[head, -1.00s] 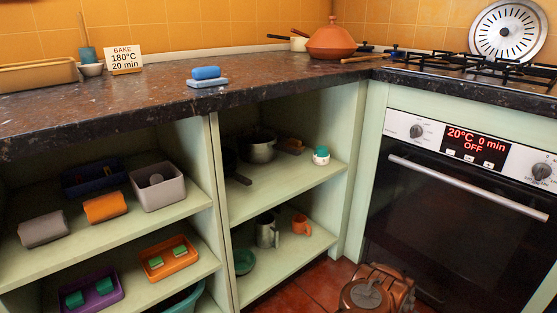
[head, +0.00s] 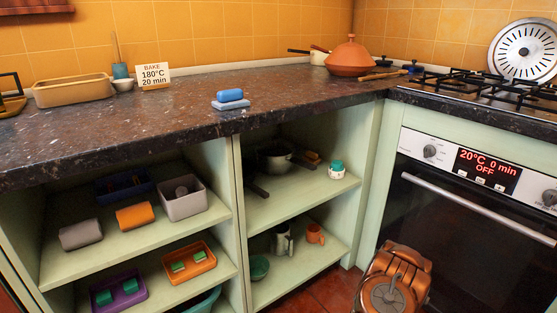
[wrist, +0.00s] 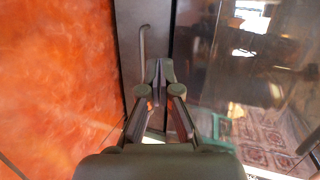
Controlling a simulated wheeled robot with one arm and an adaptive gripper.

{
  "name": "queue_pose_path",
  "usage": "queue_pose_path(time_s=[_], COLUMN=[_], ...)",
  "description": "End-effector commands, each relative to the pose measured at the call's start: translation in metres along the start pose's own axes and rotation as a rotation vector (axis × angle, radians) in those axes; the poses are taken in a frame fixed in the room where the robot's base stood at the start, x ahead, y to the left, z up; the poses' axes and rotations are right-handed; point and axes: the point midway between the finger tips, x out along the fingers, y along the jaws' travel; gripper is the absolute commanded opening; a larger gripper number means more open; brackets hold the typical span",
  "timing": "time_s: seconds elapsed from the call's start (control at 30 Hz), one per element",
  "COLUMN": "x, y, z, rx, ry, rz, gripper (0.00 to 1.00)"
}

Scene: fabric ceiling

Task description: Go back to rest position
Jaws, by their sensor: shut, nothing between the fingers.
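My gripper (wrist: 159,68) shows in the wrist view with its fingertips together and nothing between them. It points at a grey vertical panel with a thin metal handle (wrist: 144,60). The gripper does not show in the head view. There, a copper-coloured part of my arm (head: 394,280) shows at the bottom right, in front of the oven (head: 455,235).
A dark stone counter (head: 170,105) runs along the wall above open green shelves (head: 290,205) holding trays, pots and mugs. A blue sponge (head: 230,96) lies near the counter edge. An orange surface (wrist: 60,80) fills the wrist view's left.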

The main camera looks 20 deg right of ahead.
Motion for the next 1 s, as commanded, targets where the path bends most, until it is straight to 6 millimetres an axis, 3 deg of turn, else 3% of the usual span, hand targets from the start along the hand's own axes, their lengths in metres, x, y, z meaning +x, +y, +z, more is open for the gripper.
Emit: queue_pose_path(time_s=[0.03,0.27,0.5,0.8,1.0], x=[-0.009,-0.049,-0.109,-0.208,-0.281], y=[-0.024,-0.076,-0.136,-0.212,-0.261], z=[0.022,0.103,0.175,0.236,0.255], rx=[-0.008,-0.099,-0.237,-0.461,-0.637], ry=[-0.037,-0.209,-0.408,-0.667,-0.832], rz=[0.028,0.172,0.281,0.372,0.408], gripper=[0.0,0.0,0.0,0.0,0.0])
